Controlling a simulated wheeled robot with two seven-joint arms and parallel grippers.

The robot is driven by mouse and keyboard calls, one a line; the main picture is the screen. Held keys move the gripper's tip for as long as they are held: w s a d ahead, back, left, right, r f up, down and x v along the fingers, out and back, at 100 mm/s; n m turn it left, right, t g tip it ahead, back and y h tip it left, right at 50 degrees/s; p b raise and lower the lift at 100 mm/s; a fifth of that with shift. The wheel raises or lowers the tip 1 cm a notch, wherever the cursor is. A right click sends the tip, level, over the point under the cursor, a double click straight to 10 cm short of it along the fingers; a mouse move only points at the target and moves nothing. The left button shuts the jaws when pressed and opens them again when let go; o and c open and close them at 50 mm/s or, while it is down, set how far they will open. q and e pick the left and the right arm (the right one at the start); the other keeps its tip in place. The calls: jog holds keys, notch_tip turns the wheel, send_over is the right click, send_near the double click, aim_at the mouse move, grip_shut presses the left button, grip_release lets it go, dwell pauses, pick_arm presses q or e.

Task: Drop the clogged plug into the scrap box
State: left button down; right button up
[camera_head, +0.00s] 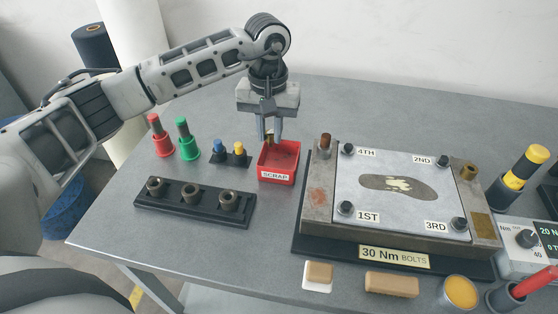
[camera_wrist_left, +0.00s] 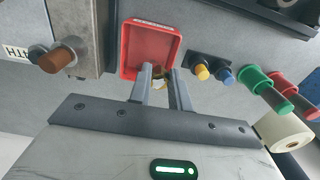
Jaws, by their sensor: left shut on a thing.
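The red scrap box (camera_head: 279,176) stands on the grey table, left of the plate fixture, with a "SCRAP" label on its front. My left gripper (camera_head: 269,138) points down over the back of the box, shut on a small brownish plug. In the left wrist view the gripper (camera_wrist_left: 163,78) has the plug (camera_wrist_left: 158,73) between its fingertips, over the box (camera_wrist_left: 146,31) near its edge. The plug is small and partly hidden by the fingers, so its clogging cannot be made out. My right gripper is not in view.
A blue and a yellow plug (camera_head: 239,148) stand left of the box, with green (camera_head: 187,142) and red (camera_head: 160,138) tools further left. A black rack (camera_head: 180,208) lies in front. The plate fixture (camera_head: 375,215) with a brown-topped post (camera_head: 325,143) is close on the right.

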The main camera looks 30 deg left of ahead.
pick_arm(q)
jog(key=shift+f+b, duration=0.6)
jog(key=shift+f, duration=1.15)
jog(key=c, duration=1.2)
grip_release()
notch_tip(320, 180, up, 16)
jog(key=b, duration=0.1)
